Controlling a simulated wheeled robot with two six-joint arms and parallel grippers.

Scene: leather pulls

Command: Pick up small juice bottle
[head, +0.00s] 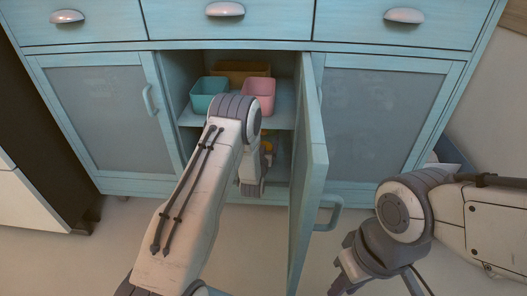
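A small yellow-orange patch (268,155) shows inside the open cupboard, below the shelf and partly behind my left wrist. It may be the small juice bottle, but too little is visible to tell. My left gripper (249,188) is in the cupboard opening, close to this patch and below the shelf. Its fingers are foreshortened, so I cannot tell whether it is open or shut or holds anything. My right gripper (343,280) is outside the cupboard, to the right of the open door, low in the view. Its finger opening is not clear.
The blue cupboard door (308,165) stands open just right of my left gripper. A teal bin (208,94), a pink bin (259,91) and a brown box (243,71) sit on the shelf (284,112). Closed doors flank the opening. The floor in front (110,250) is clear.

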